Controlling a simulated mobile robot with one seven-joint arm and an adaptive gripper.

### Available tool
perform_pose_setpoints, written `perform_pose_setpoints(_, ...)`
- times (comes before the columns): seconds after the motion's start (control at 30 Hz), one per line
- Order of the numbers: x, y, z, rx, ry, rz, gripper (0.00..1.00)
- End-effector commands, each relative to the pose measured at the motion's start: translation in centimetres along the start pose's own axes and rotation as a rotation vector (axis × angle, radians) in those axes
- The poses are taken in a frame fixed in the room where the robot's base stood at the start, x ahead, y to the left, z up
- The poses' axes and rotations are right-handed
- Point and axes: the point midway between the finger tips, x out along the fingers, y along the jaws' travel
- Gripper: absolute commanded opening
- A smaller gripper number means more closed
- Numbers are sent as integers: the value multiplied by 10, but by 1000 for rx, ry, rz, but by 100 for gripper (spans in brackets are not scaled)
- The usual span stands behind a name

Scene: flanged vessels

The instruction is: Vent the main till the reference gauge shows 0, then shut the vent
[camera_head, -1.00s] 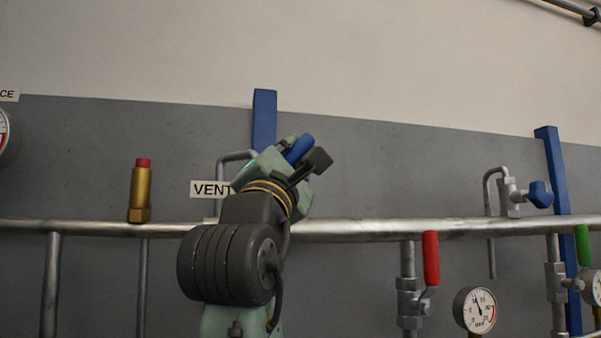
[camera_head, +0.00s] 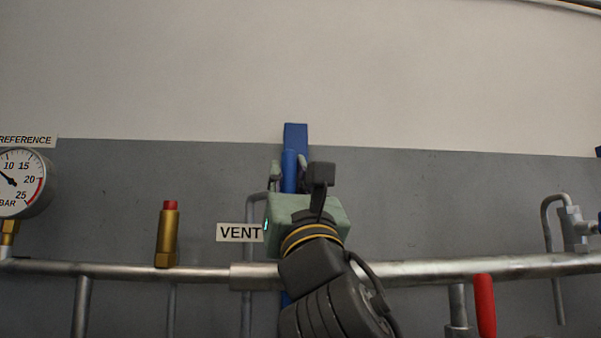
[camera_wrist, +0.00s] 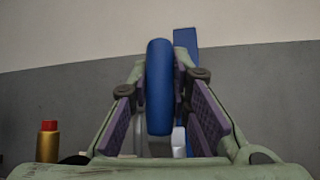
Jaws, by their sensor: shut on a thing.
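The vent's blue handle (camera_head: 288,172) stands nearly upright between the fingers of my gripper (camera_head: 289,168). In the wrist view the handle (camera_wrist: 158,85) rises between the two purple-padded fingers, and my gripper is shut on it. The valve body is mostly hidden behind my gripper. The VENT label (camera_head: 239,232) is just left of my gripper. The reference gauge (camera_head: 20,183) is at the left edge, partly cut off. Its needle points up and left, short of the 10 mark.
A brass fitting with a red cap (camera_head: 168,235) stands on the horizontal pipe (camera_head: 130,270) left of my gripper. A red lever (camera_head: 485,305) is at lower right, and a bent pipe with a valve (camera_head: 572,225) is further right. A blue post (camera_head: 296,135) rises behind the handle.

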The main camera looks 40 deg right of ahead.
Motion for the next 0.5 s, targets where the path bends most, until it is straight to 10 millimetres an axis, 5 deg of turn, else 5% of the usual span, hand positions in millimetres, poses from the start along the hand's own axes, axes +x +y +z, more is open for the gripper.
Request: perform_pose_setpoints(0.5,0,4,0,-28,8,27,0)
